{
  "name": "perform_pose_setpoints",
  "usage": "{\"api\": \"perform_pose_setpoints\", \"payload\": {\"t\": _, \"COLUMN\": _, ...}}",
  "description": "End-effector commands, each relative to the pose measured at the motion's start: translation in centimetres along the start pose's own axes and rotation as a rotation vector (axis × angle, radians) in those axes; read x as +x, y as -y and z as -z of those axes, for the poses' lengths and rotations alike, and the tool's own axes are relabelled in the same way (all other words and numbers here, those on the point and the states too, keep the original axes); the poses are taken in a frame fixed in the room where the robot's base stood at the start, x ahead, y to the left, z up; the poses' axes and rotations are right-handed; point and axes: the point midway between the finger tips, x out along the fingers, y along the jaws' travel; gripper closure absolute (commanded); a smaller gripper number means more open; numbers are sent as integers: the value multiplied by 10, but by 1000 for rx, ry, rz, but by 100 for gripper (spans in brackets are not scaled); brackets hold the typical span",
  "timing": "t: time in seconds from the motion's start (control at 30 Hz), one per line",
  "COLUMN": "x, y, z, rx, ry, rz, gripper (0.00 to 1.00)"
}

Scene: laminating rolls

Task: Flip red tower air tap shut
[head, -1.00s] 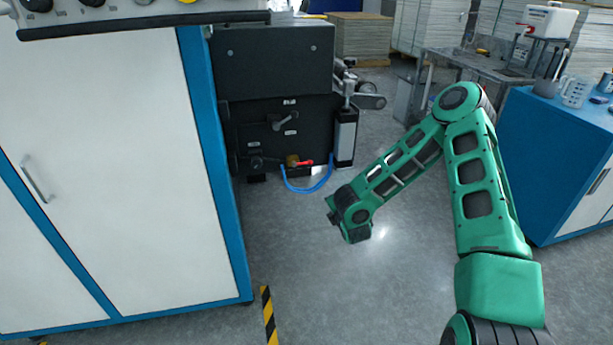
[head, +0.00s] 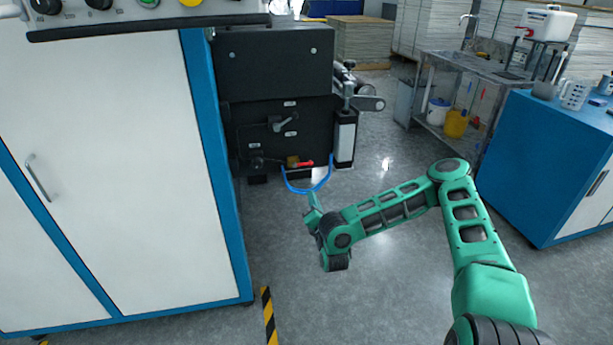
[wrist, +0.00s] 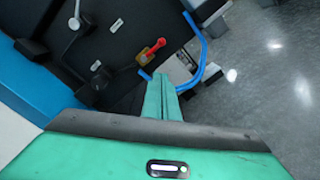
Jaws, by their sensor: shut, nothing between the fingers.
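The red tap lever (head: 304,164) sits on a brass valve body (head: 292,162) low on the black machine's front. In the head view the lever lies roughly level, pointing right. The wrist view also shows the red lever (wrist: 155,46) and the brass body (wrist: 145,57), just beyond the fingertips. A blue hose (head: 308,190) loops below the tap and rises at the right. My gripper (head: 312,196) is shut and empty, a little below the tap and hose in the head view. Its green fingers (wrist: 163,84) point toward the valve and appear apart from the lever.
A black lever with a light handle (head: 283,123) sits above the tap, and a dark knob (head: 257,162) is to its left. A blue-edged white cabinet (head: 120,170) stands close on the left. The grey floor (head: 390,280) is open to the right.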

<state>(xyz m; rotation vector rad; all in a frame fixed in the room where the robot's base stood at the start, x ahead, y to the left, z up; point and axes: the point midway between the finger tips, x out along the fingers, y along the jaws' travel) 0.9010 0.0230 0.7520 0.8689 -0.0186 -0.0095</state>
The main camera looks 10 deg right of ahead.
Motion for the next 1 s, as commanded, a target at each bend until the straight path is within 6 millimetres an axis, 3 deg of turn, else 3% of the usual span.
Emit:
{"api": "perform_pose_setpoints", "payload": {"t": 0.37, "x": 7, "y": -2, "z": 3, "rx": -2, "ry": -4, "rz": -3, "gripper": 100}}
{"api": "perform_pose_setpoints", "payload": {"t": 1.0, "x": 81, "y": -4, "z": 4, "rx": -6, "ry": -6, "rz": -6, "gripper": 100}}
